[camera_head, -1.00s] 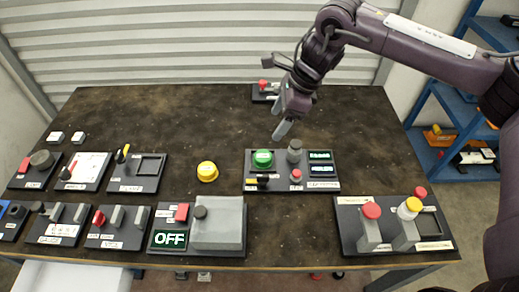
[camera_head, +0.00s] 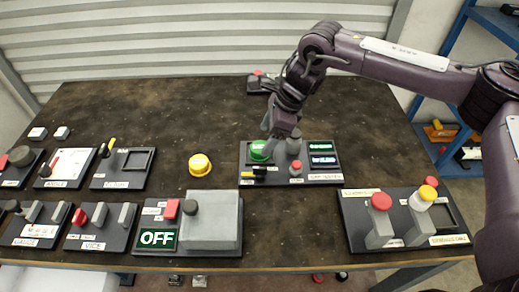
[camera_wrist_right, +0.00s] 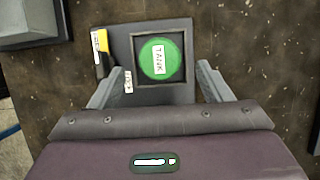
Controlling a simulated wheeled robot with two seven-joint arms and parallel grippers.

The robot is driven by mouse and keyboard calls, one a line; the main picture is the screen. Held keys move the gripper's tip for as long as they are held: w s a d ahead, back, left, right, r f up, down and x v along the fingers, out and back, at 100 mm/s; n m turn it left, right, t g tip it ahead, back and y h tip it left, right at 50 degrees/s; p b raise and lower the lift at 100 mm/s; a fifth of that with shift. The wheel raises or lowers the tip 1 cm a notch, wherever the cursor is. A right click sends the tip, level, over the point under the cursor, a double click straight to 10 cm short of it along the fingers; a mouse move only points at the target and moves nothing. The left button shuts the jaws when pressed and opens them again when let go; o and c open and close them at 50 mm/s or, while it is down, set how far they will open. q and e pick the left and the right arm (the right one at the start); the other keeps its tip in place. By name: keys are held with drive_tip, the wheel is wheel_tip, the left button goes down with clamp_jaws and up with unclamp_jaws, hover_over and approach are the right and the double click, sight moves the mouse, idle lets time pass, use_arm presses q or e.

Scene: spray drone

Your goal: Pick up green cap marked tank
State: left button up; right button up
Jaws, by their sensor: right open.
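The green cap (camera_head: 258,151) sits on a dark panel (camera_head: 248,181) in the middle of the table, partly hidden by my right gripper in the head view. In the right wrist view the round green cap (camera_wrist_right: 160,58) has a white label reading TANK and sits in a square dark recess. My right gripper (camera_head: 268,136) is above the panel beside the cap, with its fingers pointing down. In the wrist view the open gripper (camera_wrist_right: 157,88) has its fingers spread on either side of the cap's column, with nothing between them. My left gripper is not seen.
A yellow button (camera_head: 200,165) is to the left. An OFF panel (camera_head: 157,238) and a panel with upright grey blocks (camera_head: 379,228) stand in front.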

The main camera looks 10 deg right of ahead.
sight(260, 147)
drive_tip(key=x, duration=0.3)
drive_tip(key=shift+f, duration=0.25)
drive_tip(key=shift+a+f, duration=0.1)
drive_tip(key=shift+f, duration=0.05)
drive_tip(key=shift+c, duration=0.9)
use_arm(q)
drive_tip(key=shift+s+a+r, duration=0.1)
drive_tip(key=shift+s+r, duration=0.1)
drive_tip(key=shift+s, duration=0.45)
use_arm(e)
drive_tip(key=c, duration=0.9)
drive_tip(key=shift+r, duration=0.6)
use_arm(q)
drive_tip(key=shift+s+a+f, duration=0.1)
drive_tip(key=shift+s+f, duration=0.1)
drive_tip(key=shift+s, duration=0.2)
use_arm(e)
drive_tip(key=shift+r, duration=9.35)
